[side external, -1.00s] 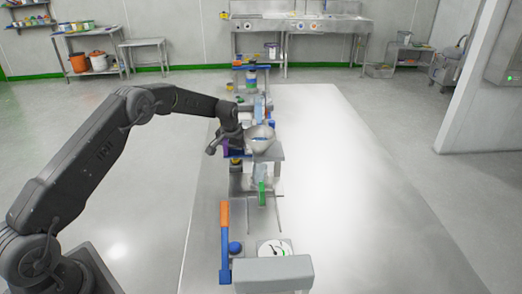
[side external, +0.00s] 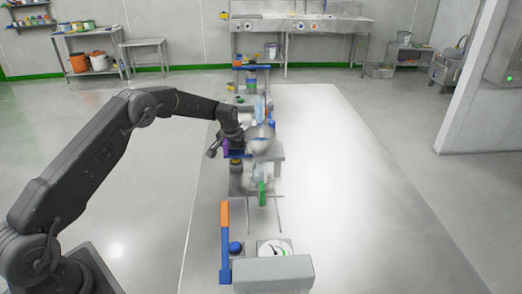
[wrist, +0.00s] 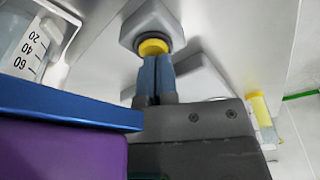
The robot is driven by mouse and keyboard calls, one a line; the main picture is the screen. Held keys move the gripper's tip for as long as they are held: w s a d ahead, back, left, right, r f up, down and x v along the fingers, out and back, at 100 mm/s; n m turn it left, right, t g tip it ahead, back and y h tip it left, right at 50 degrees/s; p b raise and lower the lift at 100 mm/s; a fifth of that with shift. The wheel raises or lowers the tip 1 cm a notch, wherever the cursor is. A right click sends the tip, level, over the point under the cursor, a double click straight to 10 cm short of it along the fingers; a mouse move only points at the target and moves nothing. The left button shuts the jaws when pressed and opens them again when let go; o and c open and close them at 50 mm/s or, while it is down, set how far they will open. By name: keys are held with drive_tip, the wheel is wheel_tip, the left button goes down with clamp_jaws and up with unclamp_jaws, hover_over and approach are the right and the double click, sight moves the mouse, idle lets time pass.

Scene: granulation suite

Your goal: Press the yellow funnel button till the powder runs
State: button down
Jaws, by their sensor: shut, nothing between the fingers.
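The yellow button (wrist: 153,47) sits on a grey housing (wrist: 152,20) in the wrist view. My gripper (wrist: 156,60) is shut and empty. Its blue-grey fingertips overlap the lower edge of the button; they look to be at it, but I cannot tell whether it is pushed in. In the side view my arm's end is at the left side of the metal funnel (side external: 259,138), and the fingertips and button are hidden there. I see no powder running.
A purple block (wrist: 60,150) with a blue top edge (wrist: 65,105) lies close left of the fingers. A graduated clear container (wrist: 28,45) is beyond it. A yellow-topped tube (wrist: 260,108) stands at right. In the side view, an orange-and-blue bar (side external: 225,240) stands nearer; the right tabletop is clear.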

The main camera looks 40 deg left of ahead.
drive_tip(key=shift+s+d+r, duration=0.1)
drive_tip(key=shift+s+r, duration=0.05)
drive_tip(key=shift+r, duration=0.7)
drive_tip(key=shift+s+d+r, duration=0.1)
drive_tip(key=shift+d+r, duration=0.05)
drive_tip(key=shift+r, duration=0.65)
drive_tip(key=shift+s+d+r, duration=0.1)
drive_tip(key=shift+s+r, duration=0.05)
drive_tip(key=shift+r, duration=0.7)
idle(0.8)
drive_tip(key=shift+d+r+h, duration=0.15)
drive_tip(key=shift+d+h, duration=0.15)
drive_tip(key=shift+h, duration=0.2)
wheel_tip(320, 180, up, 6)
drive_tip(key=a+t+h, duration=0.1)
drive_tip(key=t+h, duration=0.3)
drive_tip(key=t, duration=0.1)
drive_tip(key=shift+w+a+m+t+h, duration=0.15)
drive_tip(key=shift+m+t+h, duration=0.15)
hover_over(240, 165)
drive_tip(key=a, duration=0.3)
drive_tip(key=shift+w+f, duration=0.2)
drive_tip(key=shift+f, duration=4.3)
